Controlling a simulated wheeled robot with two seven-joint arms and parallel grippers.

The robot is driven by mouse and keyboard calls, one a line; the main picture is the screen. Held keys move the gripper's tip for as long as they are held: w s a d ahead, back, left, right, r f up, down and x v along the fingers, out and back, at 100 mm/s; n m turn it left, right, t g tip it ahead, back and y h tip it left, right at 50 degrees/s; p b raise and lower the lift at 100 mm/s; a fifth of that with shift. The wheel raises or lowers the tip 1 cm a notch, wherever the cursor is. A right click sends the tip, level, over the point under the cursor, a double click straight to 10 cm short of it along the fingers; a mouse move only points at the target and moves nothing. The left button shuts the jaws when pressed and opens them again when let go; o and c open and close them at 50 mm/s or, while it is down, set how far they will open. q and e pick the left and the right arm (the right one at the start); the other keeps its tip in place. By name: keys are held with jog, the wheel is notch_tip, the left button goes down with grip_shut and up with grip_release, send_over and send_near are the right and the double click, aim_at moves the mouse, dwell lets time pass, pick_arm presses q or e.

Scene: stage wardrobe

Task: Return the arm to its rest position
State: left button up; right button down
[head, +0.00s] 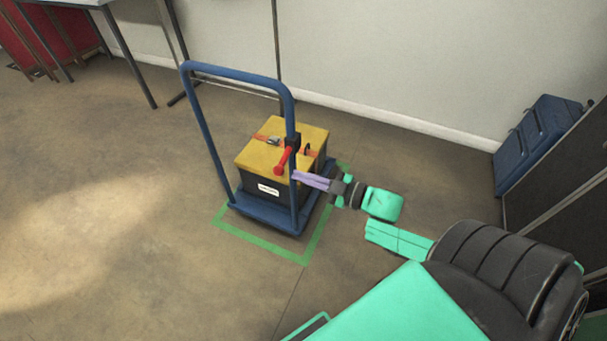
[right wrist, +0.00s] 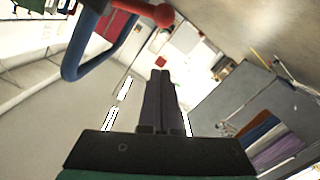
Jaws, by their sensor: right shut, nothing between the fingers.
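My right gripper (head: 297,176) is shut and empty, its purple fingers pointing left beside the right post of a blue platform trolley (head: 190,130). In the right wrist view my closed fingertips (right wrist: 160,72) lie below and apart from the red lever (right wrist: 150,12), with the blue handle tube (right wrist: 85,45) to their left. The red lever (head: 283,160) is clamped on the post and slopes down to the left. A black box with a yellow lid (head: 295,133) sits on the trolley. Whether the fingers touch the post cannot be told. My left gripper is out of view.
The trolley stands within a green tape outline (head: 270,248) on the floor. A blue case (head: 537,137) stands at the right by the wall, beside a dark panel (head: 565,185). A table (head: 125,55) is at the back left. The left floor is clear.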

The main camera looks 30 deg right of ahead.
dwell(0.5)
jog(key=s+d+f+m+g+h+p, duration=0.3)
jog(key=s+d+f+m+h+p, duration=0.15)
jog(key=f, duration=0.55)
jog(key=s+d+f+m+g+h+p, duration=0.2)
jog(key=s+d+f+m+h+p, duration=0.25)
jog(key=f, duration=0.65)
jog(key=s+a+f+g, duration=0.2)
jog(key=s+f+g, duration=0.1)
jog(key=s, duration=0.5)
jog(key=s+a+f+g+p, duration=0.1)
jog(key=s+a+f+g, duration=0.2)
jog(key=s+f, duration=0.2)
jog(key=s+a+f+m+g+p, duration=0.1)
jog(key=s+a+f+g, duration=0.1)
jog(key=s, duration=0.9)
jog(key=shift+a+f+g, duration=0.4)
jog(key=shift+a+f, duration=0.35)
jog(key=shift+f, duration=0.2)
